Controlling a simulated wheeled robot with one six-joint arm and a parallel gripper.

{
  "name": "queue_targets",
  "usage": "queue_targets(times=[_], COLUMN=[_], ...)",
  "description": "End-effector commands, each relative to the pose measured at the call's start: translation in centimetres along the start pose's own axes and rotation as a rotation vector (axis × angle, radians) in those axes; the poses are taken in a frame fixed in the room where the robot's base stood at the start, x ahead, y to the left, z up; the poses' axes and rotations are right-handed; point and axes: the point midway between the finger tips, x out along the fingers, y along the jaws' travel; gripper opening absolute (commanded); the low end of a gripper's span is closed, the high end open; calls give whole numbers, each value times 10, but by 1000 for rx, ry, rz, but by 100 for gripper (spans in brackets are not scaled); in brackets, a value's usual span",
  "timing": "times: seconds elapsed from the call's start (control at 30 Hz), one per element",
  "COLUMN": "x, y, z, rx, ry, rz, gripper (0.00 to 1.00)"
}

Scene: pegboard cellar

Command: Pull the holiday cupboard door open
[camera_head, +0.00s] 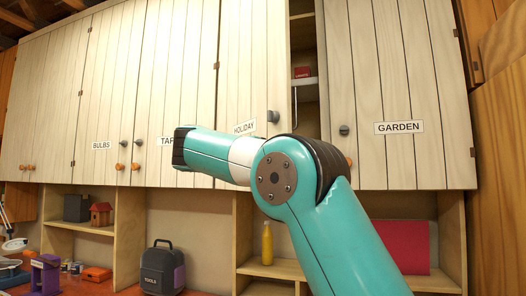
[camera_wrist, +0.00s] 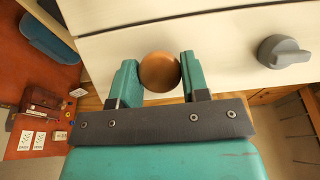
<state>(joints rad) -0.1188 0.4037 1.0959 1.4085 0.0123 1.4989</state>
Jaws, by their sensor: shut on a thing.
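The holiday cupboard door (camera_head: 243,62) is a pale planked door with a HOLIDAY label (camera_head: 244,128) and a grey turn knob (camera_head: 273,117), which also shows in the wrist view (camera_wrist: 283,52). It stands ajar, with a gap at its right edge showing the cupboard's inside. In the wrist view my gripper (camera_wrist: 159,62) has its two teal fingers on either side of a round copper knob (camera_wrist: 160,73) on the pale door, shut on it. In the head view my arm hides the gripper and this knob.
A shelf with a red box (camera_head: 302,72) shows inside the gap. The closed garden door (camera_head: 400,75) is to the right, and the bulbs door (camera_head: 103,70) is further left. Below are open shelves with a yellow bottle (camera_head: 267,243) and a dark tools case (camera_head: 162,271).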

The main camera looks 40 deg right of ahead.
Motion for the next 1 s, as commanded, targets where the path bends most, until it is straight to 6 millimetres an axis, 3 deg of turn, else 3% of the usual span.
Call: queue_targets(times=[0.53,0.57,0.63,1.0], x=[2,2,2,4], y=[0,0,0,1], z=[-2,-2,-2,-5], rx=[1,2,2,2], ry=[46,46,46,51], rz=[-2,-2,-1,-1], gripper=[0,49,65,67])
